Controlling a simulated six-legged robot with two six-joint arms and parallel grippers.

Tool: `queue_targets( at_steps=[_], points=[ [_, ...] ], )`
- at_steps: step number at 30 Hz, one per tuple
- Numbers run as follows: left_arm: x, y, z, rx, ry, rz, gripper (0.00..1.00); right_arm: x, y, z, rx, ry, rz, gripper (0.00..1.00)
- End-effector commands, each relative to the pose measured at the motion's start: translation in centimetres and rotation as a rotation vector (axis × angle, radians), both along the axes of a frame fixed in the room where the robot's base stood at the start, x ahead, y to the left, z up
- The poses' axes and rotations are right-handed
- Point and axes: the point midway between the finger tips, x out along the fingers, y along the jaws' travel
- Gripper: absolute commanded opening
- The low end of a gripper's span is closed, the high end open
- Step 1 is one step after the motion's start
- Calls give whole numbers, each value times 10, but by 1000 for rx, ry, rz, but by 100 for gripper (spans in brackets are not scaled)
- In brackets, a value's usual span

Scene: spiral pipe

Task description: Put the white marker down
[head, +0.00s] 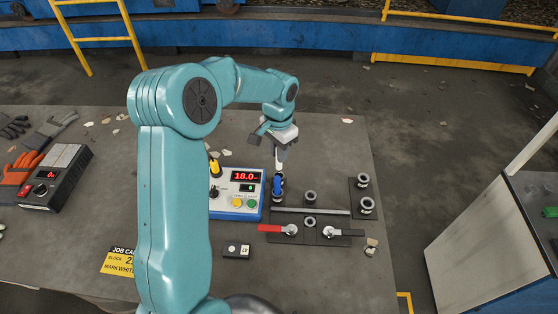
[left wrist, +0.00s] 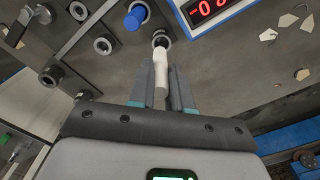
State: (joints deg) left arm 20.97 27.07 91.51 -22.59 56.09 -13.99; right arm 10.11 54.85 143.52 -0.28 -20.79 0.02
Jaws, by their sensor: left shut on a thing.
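The white marker (left wrist: 160,80) stands between the two fingers of my left gripper (left wrist: 163,88), which are shut on it. Its far end meets a dark ring holder (left wrist: 160,37); I cannot tell whether it sits inside or just above it. In the head view my left gripper (head: 280,150) points down behind the blue marker (head: 277,185), at the back left of the dark fixture plate (head: 320,222). The blue marker stands in a ring beside it in the left wrist view (left wrist: 134,20). My right gripper does not show.
A blue-and-white control box (head: 238,192) with a red display stands close left of the fixture. Several grey ring posts (head: 363,181) and two toggle clamps, red-handled (head: 276,228) and black-handled (head: 345,232), are nearby. Table behind the box is mostly clear, with chips.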

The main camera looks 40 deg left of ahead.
Motion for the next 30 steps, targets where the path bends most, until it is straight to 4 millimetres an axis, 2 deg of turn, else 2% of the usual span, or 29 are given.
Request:
queue_targets(
  at_steps=[5,12,25,26,28,30],
  points=[
    [1,1,-17,1,2,0,0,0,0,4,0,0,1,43],
    [2,1,-52,0,2,0,0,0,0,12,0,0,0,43],
    [3,2,-62,1,-1,0,0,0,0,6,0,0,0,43],
    [3,2,-61,1,-1,-1,22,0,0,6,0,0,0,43],
    [3,2,-60,1,-1,-1,44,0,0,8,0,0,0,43],
    [3,2,-60,1,-1,-1,44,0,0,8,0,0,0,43]
  ],
)
